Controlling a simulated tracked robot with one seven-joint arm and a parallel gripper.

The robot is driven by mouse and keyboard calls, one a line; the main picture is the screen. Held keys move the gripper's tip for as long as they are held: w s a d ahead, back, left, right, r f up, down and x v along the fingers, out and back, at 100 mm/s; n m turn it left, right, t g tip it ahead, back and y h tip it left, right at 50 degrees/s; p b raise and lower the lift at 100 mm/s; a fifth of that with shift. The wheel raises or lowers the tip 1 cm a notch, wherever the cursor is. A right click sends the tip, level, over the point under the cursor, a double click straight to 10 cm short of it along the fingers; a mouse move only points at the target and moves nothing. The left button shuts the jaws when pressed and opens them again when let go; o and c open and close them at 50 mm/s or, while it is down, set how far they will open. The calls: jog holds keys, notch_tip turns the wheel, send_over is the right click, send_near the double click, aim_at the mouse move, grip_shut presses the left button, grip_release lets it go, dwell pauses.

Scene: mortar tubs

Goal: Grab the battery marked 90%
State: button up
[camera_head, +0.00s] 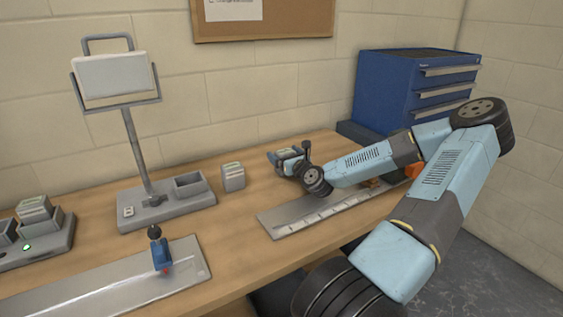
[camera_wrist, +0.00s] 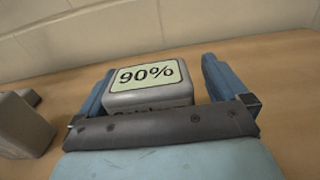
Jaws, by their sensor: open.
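The battery marked 90% (camera_wrist: 147,78) is a grey block with a pale green label, standing on the wooden table in the wrist view. My gripper (camera_wrist: 160,66) is open, with one blue finger on each side of it. A gap shows between the battery and the right finger; the left finger is very close, and I cannot tell whether it touches. The front bar of my gripper hides the battery's lower part. In the head view my gripper (camera_head: 288,160) is low over the table's back right, and the battery there is hard to make out.
Another grey battery (camera_head: 233,176) stands left of my gripper. Further left are a stand with a blank panel (camera_head: 112,76) and a charger holding batteries (camera_head: 36,236). A metal ruler plate (camera_head: 300,217) lies in front. A blue drawer cabinet (camera_head: 400,85) is at the back right.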

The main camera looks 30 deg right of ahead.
jog(key=shift+w+a, duration=0.1)
jog(key=shift+a, duration=0.2)
jog(key=shift+c, duration=1.4)
jog(key=c, duration=1.1)
